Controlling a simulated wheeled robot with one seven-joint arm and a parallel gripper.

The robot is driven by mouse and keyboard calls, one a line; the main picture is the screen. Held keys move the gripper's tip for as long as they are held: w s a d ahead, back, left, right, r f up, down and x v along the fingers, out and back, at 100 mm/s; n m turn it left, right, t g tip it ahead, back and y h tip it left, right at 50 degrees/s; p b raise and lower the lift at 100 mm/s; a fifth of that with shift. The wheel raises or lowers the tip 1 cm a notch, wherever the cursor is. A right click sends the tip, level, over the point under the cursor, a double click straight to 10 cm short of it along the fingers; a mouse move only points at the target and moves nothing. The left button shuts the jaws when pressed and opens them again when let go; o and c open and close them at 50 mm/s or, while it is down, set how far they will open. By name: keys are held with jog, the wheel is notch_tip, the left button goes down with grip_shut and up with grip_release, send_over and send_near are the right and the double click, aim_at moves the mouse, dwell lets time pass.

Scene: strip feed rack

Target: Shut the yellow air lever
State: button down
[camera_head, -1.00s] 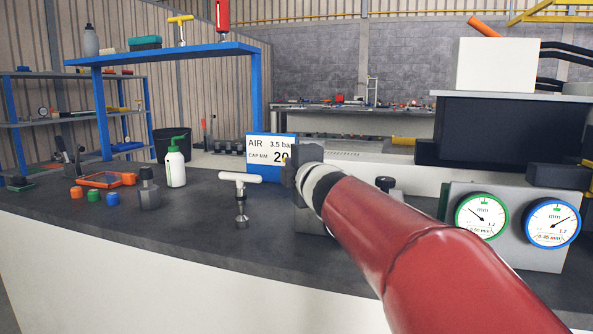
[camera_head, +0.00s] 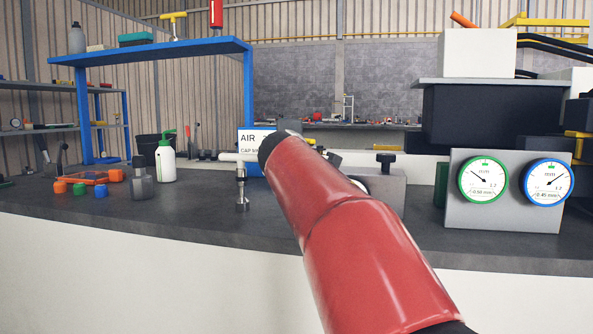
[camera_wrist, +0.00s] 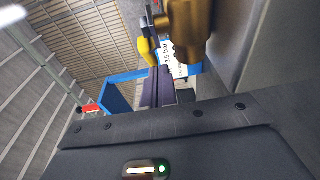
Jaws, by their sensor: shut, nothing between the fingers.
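The yellow lever (camera_wrist: 147,51) shows in the wrist view beside a brass valve body (camera_wrist: 190,32), at the top middle. My gripper (camera_wrist: 158,72) shows there as two dark fingers shut together, with nothing between them. Its fingertips lie close below the lever's yellow end in the picture; I cannot tell whether they touch. In the head view my red arm reaches toward the AIR sign (camera_head: 250,137) and covers part of it. The lever, valve and fingers cannot be made out in that view.
A T-handled tool (camera_head: 241,175) stands on the dark bench (camera_head: 200,218) close left of my arm. A white bottle (camera_head: 166,160) and small coloured caps are further left. A grey block (camera_head: 382,190) and a two-dial gauge box (camera_head: 505,215) stand to the right.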

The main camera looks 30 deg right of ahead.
jog(key=m+g+h, duration=0.1)
jog(key=h, duration=0.1)
jog(key=w+d+m+g+h, duration=0.1)
jog(key=m+g+h, duration=0.1)
jog(key=d+m+g+h+p, duration=0.1)
jog(key=m+g, duration=0.1)
jog(key=shift+w+r+h, duration=0.15)
jog(key=shift+r+h, duration=0.2)
jog(key=shift+h, duration=0.05)
jog(key=shift+d, duration=0.15)
dwell(0.4)
jog(key=v, duration=0.7)
jog(key=shift+a+b, duration=0.4)
jog(key=shift+a, duration=0.05)
